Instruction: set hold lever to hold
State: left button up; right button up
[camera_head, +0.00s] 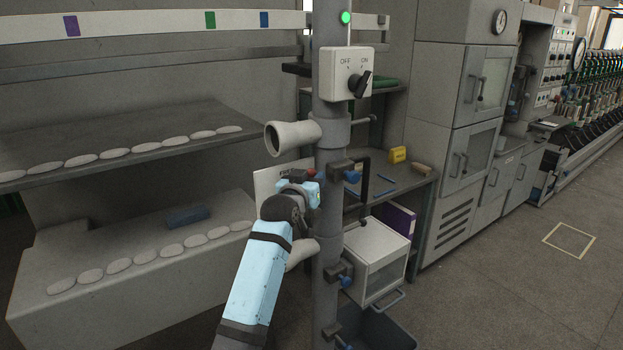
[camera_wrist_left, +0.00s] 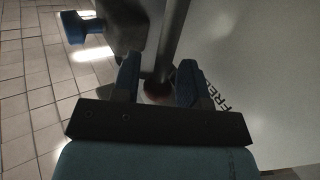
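My left gripper (camera_head: 312,188) is at the grey post, in front of a pale panel (camera_head: 268,180). In the left wrist view, its two blue fingertips (camera_wrist_left: 158,82) stand apart, one on each side of a grey bar with a dull red end (camera_wrist_left: 157,88), which looks like the hold lever. A narrow dark gap seems to show on both sides of the red end. In the head view a bit of red (camera_head: 313,174) shows by the gripper; the rest of the lever is hidden. Part of a word, "FRE", shows on the panel beside the right finger (camera_wrist_left: 222,98). My right gripper is out of view.
The post (camera_head: 330,140) carries an OFF/ON switch box (camera_head: 346,74), a green lamp (camera_head: 346,17), a pale funnel (camera_head: 291,137) and blue-knobbed clamps (camera_head: 350,177). A white box (camera_head: 376,260) hangs right of it. Shelves with pale oval pieces (camera_head: 115,153) stand at left.

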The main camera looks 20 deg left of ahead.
pick_arm(q)
jog(key=shift+w, duration=0.25)
grip_shut()
